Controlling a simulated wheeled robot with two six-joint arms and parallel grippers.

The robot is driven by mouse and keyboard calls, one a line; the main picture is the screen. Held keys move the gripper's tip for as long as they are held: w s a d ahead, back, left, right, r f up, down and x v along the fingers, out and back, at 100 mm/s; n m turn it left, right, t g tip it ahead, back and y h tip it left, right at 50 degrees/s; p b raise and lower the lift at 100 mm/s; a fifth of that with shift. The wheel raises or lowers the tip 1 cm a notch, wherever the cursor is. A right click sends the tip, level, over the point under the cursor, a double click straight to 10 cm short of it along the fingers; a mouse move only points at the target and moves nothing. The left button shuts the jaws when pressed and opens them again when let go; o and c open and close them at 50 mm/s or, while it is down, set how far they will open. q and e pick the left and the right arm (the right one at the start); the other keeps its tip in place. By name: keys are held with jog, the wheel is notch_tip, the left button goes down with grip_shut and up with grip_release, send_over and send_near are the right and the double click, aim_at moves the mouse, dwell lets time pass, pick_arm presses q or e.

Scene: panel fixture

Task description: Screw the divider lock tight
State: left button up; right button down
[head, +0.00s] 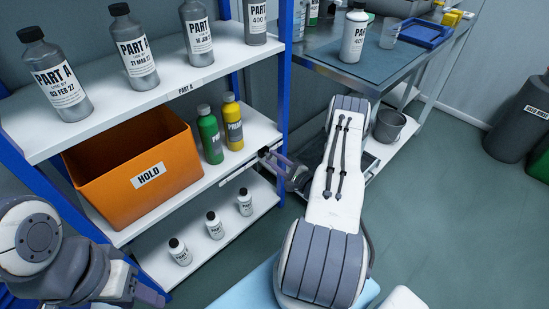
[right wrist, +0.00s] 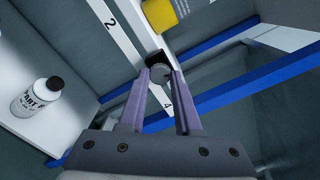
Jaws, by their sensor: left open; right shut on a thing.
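The divider lock shows in the right wrist view as a black block with a grey round knob (right wrist: 160,74) at the shelf's front edge. My right gripper (right wrist: 160,82) is shut on this knob, one finger on each side. In the head view the right gripper (head: 271,157) reaches the front edge of the middle shelf (head: 262,134) near its right end. The fingers and my arm hide most of the lock there, and I cannot tell how tight it is. My left gripper (head: 148,293) is open and empty at the lower left, in front of the rack.
A green bottle (head: 209,136) and a yellow bottle (head: 232,124) stand just behind the lock, beside an orange HOLD bin (head: 110,178). Grey bottles (head: 133,48) stand above, small white bottles (head: 214,226) below. A blue rack post (head: 285,70) is close on the right.

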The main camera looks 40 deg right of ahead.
jog(key=m, duration=0.4)
jog(key=shift+m+p, duration=0.3)
jog(key=shift+p, duration=0.05)
jog(key=shift+f+m, duration=0.1)
jog(key=shift+m, duration=2.5)
jog(key=c, duration=0.6)
grip_release()
jog(key=s+p, duration=0.1)
jog(key=s, duration=0.9)
jog(key=shift+s+d+p, duration=0.25)
jog(key=shift+d+p, duration=0.15)
